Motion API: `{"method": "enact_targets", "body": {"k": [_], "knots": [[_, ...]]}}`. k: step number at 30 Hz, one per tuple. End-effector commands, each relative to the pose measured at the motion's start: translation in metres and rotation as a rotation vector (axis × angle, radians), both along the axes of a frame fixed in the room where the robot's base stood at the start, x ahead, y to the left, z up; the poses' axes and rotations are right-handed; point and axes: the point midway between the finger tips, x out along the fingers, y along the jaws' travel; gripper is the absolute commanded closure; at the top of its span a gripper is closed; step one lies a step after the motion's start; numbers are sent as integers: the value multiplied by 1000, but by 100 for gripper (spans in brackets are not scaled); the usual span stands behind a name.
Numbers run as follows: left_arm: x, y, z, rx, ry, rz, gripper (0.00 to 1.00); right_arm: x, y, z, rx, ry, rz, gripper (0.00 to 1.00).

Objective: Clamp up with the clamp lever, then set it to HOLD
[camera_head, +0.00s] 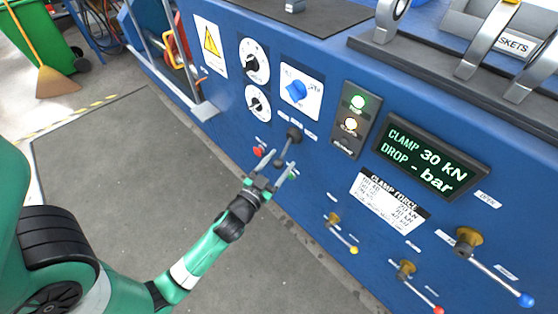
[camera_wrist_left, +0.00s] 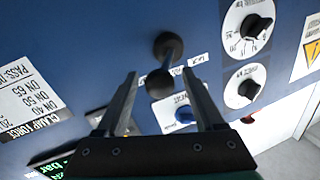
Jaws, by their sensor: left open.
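A dark lever with a round black knob (camera_head: 293,134) sticks out of the blue panel, among small white labels too small to read. The left wrist view shows its black base (camera_wrist_left: 168,46) and a ball end (camera_wrist_left: 158,83) between my fingers. I take it for the clamp lever, though no readable label confirms it. My left gripper (camera_head: 282,162) is open, its two fingers on either side of the ball end, with visible gaps. In the left wrist view the gripper (camera_wrist_left: 160,78) also stands open. The display (camera_head: 431,157) reads CLAMP 30 kN and DROP - bar.
A blue selector knob (camera_head: 295,90), two dials (camera_head: 254,60) and a red button (camera_head: 258,151) are near the lever. Levers with yellow (camera_head: 354,250), red (camera_head: 438,310) and blue (camera_head: 526,299) ends sit lower right. Open floor (camera_head: 120,150) lies left of the panel.

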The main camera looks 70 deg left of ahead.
Motion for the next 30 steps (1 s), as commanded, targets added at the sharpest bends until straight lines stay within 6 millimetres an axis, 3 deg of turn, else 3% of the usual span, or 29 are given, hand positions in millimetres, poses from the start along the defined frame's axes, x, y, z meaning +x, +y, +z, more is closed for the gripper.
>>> {"method": "enact_targets", "body": {"k": [5, 17, 30], "knots": [[0, 0, 0, 0, 0, 0, 30, 0, 0, 0, 0, 0, 0, 50], [0, 0, 0, 0, 0, 0, 100, 0, 0, 0, 0, 0, 0, 50], [0, 0, 0, 1, -1, 0, 100, 0, 0, 0, 0, 0, 0, 50]]}}
